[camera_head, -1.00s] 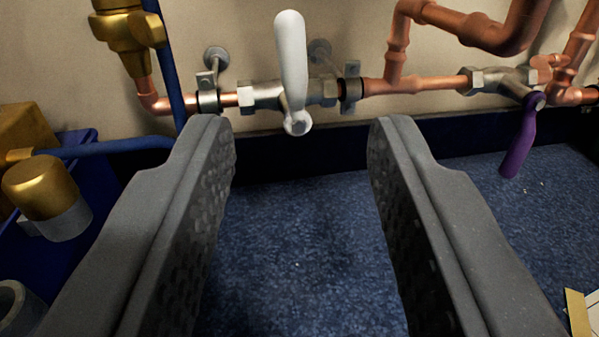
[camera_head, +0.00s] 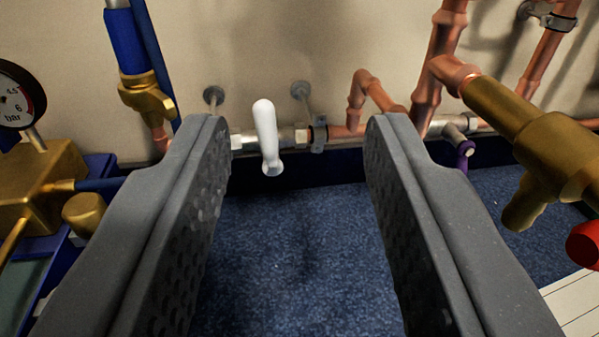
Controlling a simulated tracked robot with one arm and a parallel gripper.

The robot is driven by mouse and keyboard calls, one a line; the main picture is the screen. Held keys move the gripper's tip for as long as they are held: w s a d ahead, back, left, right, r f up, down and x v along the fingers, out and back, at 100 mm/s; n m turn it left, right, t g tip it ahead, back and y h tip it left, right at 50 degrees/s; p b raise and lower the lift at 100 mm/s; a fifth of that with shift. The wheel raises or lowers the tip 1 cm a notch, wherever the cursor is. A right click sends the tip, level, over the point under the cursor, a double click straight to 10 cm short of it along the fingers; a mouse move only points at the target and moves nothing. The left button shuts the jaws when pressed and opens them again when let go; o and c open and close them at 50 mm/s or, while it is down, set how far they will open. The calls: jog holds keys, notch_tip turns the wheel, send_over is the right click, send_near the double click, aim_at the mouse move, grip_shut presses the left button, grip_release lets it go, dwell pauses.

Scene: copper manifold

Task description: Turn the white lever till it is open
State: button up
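The white lever (camera_head: 266,137) sits on a silver valve (camera_head: 285,137) in the horizontal pipe along the wall. In the picture the lever shows between the fingertips, nearer the left one. It looks farther off than the fingertips, and nothing touches it. The left fingertip hides part of the pipe left of the valve.
A purple lever (camera_head: 465,150) hangs on another valve to the right. A brass fitting (camera_head: 545,145) with a red knob (camera_head: 584,245) juts out close at right. A pressure gauge (camera_head: 18,95) and brass block (camera_head: 40,185) stand at left. The blue floor (camera_head: 300,255) between the fingers is clear.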

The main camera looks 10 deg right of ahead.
jog(key=w+r+p, duration=0.1)
jog(key=w+r, duration=0.4)
jog(key=r, duration=0.5)
jog(key=w+r+p, duration=0.1)
jog(key=w+r, duration=0.5)
jog(key=r, duration=0.5)
jog(key=shift+d+n+y, duration=0.2)
jog(key=shift+n+y, duration=0.1)
jog(key=shift+n, duration=0.1)
jog(key=shift+o, duration=0.3)
jog(key=shift+r, duration=0.1)
